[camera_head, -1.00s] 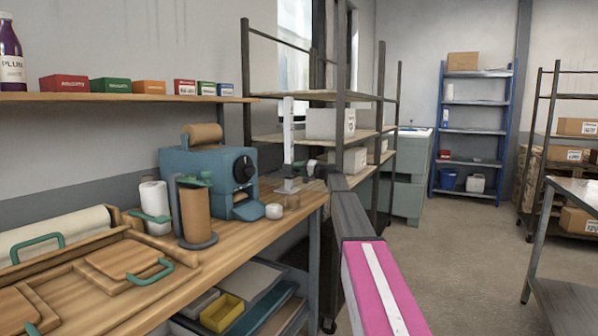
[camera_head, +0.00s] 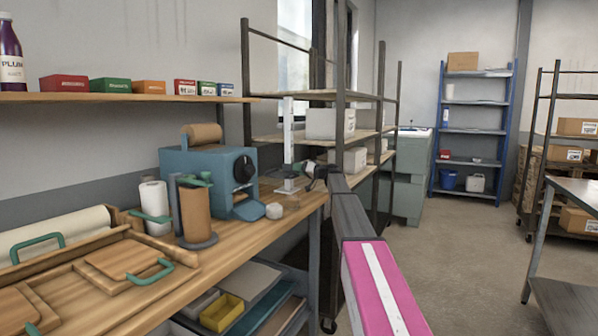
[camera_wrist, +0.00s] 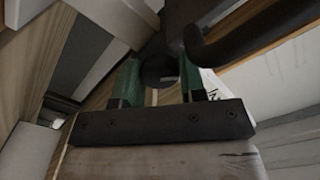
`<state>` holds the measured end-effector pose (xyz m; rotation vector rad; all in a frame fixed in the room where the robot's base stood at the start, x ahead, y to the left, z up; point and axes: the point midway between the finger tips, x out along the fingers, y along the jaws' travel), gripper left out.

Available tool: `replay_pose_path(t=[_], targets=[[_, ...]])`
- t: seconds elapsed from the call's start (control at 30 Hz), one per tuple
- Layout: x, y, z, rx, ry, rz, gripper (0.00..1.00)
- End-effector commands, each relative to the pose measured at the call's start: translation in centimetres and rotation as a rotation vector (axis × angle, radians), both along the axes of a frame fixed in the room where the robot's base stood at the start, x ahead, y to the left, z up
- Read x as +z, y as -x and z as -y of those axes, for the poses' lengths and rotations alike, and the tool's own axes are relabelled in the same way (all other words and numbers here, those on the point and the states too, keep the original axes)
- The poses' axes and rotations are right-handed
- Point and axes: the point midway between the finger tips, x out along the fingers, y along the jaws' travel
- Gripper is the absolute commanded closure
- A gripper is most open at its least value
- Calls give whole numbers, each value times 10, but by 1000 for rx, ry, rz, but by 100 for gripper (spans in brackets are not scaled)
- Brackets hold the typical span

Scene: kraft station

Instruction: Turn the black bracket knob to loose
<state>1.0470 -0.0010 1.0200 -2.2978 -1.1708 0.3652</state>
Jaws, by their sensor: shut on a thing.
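The black bracket knob (camera_wrist: 158,70) shows in the wrist view between the two green fingertips of my gripper (camera_wrist: 158,82). The fingers are shut on it, one at each side. In the head view my gripper (camera_head: 307,173) is at the far right end of the wooden bench, beside an upright pale post (camera_head: 288,135) on a small base. The knob is too small and covered there to make out. No loose or tight marking on it can be read.
A blue machine (camera_head: 208,174) with its own black dial stands left of the post on the bench (camera_head: 225,250). A small white roll (camera_head: 274,211) lies near the bench edge. A dark curved bar (camera_wrist: 240,40) crosses the wrist view.

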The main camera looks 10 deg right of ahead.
Motion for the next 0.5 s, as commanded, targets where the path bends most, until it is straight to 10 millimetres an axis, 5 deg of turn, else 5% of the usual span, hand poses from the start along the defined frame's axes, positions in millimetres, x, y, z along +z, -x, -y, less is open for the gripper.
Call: replay_pose_path(t=[0.33, 0.37, 0.4, 0.5], targets=[[-1, 1, 0, 0, 2, 1, 86], [-1, 1, 0, 0, 3, 0, 56], [-1, 1, 0, 0, 2, 0, 43], [-1, 1, 0, 0, 2, 0, 38]])
